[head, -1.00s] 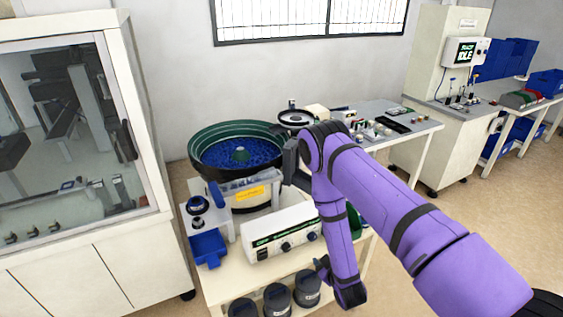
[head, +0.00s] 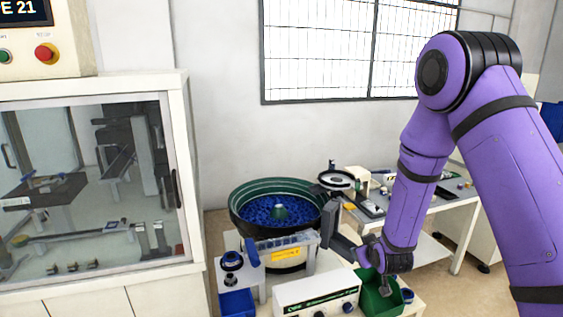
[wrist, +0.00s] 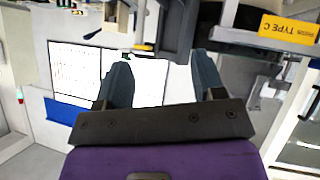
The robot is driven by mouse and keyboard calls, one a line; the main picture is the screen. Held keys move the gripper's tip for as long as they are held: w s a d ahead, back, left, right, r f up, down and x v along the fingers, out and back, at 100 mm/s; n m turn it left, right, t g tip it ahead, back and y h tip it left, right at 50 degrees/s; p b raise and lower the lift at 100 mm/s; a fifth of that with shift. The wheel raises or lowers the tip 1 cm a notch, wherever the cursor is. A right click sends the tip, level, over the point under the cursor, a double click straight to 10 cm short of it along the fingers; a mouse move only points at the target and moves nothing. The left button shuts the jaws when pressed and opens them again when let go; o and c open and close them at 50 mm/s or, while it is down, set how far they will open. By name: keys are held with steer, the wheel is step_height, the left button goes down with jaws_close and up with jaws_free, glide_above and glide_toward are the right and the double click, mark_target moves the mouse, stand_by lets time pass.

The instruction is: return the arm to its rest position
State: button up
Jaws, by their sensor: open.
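My arm is raised at the right of the head view, with its purple elbow high in front of the window. Its forearm hangs down to a dark wrist (head: 388,257) beside the green bin, right of the bowl feeder. The jaws are hard to make out there. In the wrist view my gripper (wrist: 160,72) is open, its two grey fingers wide apart, with nothing held between them. The feeder's yellow TYPE C label (wrist: 289,30) shows at upper right of that view.
The bowl feeder (head: 240,222) with blue parts stands close left of my wrist. A green bin (head: 372,300) and a white control box (head: 300,294) are at the front. A glazed cabinet (head: 178,105) stands left; a side table (head: 455,204) is behind the arm.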

steer(key=s+d+r+m+g, duration=0.15)
steer(key=s+r, duration=0.45)
steer(key=r, duration=0.6)
steer(key=s+d+r+m+g, duration=0.1)
steer(key=s+d+r, duration=0.1)
steer(key=s+r, duration=0.65)
steer(key=s+r+g, duration=0.1)
steer(key=s+r, duration=0.3)
steer(key=s, duration=0.3)
steer(key=s+d+r+m+g, duration=0.1)
steer(key=s+r, duration=0.3)
steer(key=s, duration=0.3)
steer(key=s+d+r+m+g, duration=0.1)
steer(key=s+r, duration=0.3)
steer(key=s, duration=0.4)
steer(key=shift+r, duration=0.35)
steer(key=shift+g, duration=0.25)
